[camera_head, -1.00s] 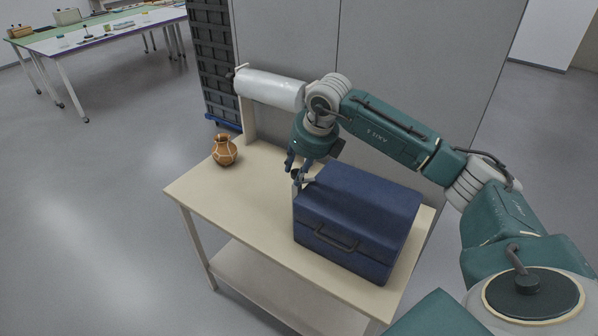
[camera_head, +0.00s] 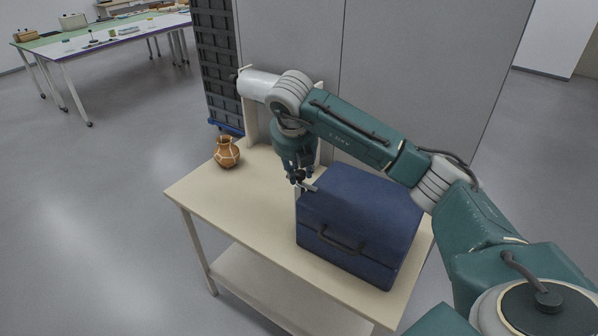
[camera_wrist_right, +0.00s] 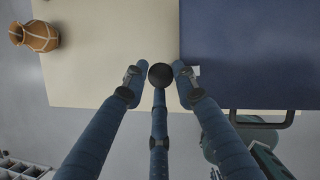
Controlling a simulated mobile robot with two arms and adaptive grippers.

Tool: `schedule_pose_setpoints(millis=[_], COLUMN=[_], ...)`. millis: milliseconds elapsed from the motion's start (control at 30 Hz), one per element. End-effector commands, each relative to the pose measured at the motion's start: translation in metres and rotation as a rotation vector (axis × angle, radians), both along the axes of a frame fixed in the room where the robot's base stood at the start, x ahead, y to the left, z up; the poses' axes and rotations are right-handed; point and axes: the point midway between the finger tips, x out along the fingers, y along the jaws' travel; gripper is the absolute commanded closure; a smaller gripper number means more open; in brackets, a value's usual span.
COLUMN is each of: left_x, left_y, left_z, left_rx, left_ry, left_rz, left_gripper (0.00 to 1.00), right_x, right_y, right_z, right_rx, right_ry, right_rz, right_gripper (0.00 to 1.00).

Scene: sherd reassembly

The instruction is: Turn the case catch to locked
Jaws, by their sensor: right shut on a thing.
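The blue case (camera_head: 355,205) stands closed on the table, its dark carrying handle (camera_head: 338,241) on the front. A pale catch lever (camera_head: 309,188) shows at the case's left edge, beside my right gripper (camera_head: 298,180). A small pale piece shows at the case's edge (camera_wrist_right: 230,45). The fingers hide most of the catch, so I cannot tell its setting. My left gripper is not in view.
The beige table (camera_head: 250,218) has a lower shelf. An orange-brown jar (camera_head: 227,153) with pale seams stands at the table's far left. A grey panel (camera_head: 400,80) and a dark rack (camera_head: 217,65) stand behind.

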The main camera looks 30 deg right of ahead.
Motion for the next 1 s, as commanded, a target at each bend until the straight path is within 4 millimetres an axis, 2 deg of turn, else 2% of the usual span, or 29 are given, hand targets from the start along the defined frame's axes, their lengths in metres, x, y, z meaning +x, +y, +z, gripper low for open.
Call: schedule_pose_setpoints(millis=[33, 667, 700, 733, 767, 1000], left_x=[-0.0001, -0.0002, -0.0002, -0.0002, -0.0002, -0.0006], left_y=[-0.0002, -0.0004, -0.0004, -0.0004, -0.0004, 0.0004], left_z=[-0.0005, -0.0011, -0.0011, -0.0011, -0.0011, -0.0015], left_rx=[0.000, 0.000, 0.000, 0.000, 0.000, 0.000], left_ry=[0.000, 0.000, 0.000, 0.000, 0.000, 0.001], left_rz=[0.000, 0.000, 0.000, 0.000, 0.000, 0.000], left_gripper=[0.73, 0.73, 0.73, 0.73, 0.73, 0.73], right_x=[0.0044, 0.0043, 0.0042, 0.0040, 0.0037, 0.0022], right_y=[-0.0036, -0.0049, -0.0050, -0.0048, -0.0045, -0.0028], right_z=[0.0066, 0.0078, 0.0077, 0.0074, 0.0068, 0.0038], right_rx=[-0.005, -0.008, -0.008, -0.007, -0.006, -0.006], right_ry=[-0.019, -0.020, -0.020, -0.019, -0.017, -0.009], right_rz=[-0.022, -0.065, -0.065, -0.065, -0.064, -0.061], right_gripper=[0.99, 0.99, 0.65, 0.59, 0.56, 0.56])
